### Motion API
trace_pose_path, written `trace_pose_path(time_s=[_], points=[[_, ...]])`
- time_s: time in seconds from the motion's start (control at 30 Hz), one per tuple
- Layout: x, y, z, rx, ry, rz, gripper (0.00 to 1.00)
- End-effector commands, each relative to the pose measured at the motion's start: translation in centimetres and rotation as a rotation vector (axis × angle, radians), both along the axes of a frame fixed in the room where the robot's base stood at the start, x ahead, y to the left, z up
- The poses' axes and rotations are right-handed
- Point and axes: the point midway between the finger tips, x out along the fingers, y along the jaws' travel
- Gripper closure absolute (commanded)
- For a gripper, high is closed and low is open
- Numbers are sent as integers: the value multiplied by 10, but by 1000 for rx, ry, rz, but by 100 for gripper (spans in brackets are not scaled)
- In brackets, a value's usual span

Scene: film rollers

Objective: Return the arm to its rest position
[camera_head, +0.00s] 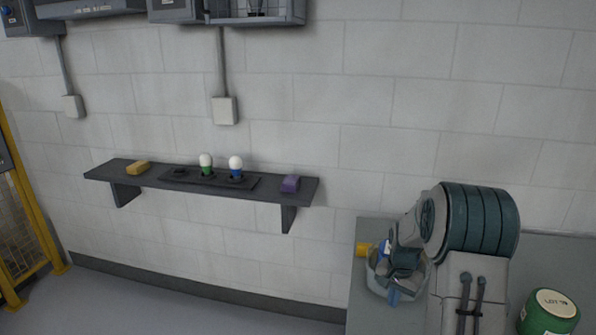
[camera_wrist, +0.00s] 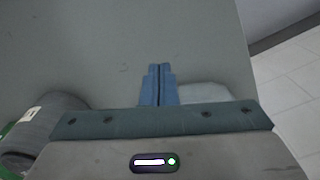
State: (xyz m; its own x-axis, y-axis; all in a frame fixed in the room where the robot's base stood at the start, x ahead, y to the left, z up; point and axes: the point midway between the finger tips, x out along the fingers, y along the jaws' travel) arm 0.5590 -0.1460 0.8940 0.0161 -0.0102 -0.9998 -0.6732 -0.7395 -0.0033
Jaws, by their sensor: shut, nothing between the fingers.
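My gripper (camera_head: 393,297) hangs over the grey bench at the right of the head view, with my arm folded behind it. In the wrist view its blue fingers (camera_wrist: 158,85) are together with nothing between them, pointing at the bare bench top (camera_wrist: 90,50). Part of a pale rounded thing (camera_wrist: 205,93) shows just right of the fingers. In the head view my arm and gripper hide part of what lies beneath them.
A dark wall shelf (camera_head: 230,189) carries a yellow block (camera_head: 138,167), a purple block (camera_head: 290,183), and two white-topped pieces, one green (camera_head: 206,164) and one blue (camera_head: 236,167), in a black holder. A green labelled canister (camera_head: 548,315) stands at the right.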

Motion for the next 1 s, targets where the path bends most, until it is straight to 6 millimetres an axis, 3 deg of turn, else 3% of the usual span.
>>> trace_pose_path(time_s=[0.03,0.2,0.5,0.73,1.0], points=[[-6,9,19,-8,-15,33,100],[-37,40,70,-26,-47,150,100],[-108,87,137,-56,-107,353,100],[-172,116,166,-73,-155,505,100],[-241,139,176,-88,-208,668,100]])
